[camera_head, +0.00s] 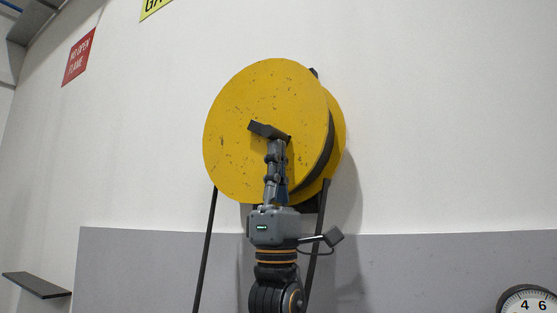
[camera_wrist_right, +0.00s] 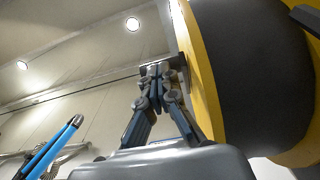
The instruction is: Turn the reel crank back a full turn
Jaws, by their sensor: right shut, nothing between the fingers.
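The yellow reel (camera_head: 235,120) stands against the white wall, its round face towards me. A dark crank bar (camera_head: 262,129) lies across the middle of the face, tilted down to the right. My right gripper (camera_head: 278,145) reaches up from below, its tips at the crank bar's right part. In the right wrist view, the gripper (camera_wrist_right: 155,72) is shut with its tips together beside the dark crank piece (camera_wrist_right: 179,64), next to the yellow flange (camera_wrist_right: 198,75). Whether they touch the crank I cannot tell. My left gripper is not in view.
Dark legs (camera_head: 207,245) stand below the reel. A small dark shelf (camera_head: 37,285) is at the lower left and a round dial (camera_head: 528,302) at the lower right. A blue-barred object (camera_wrist_right: 50,148) shows in the wrist view. Free space lies either side of the reel.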

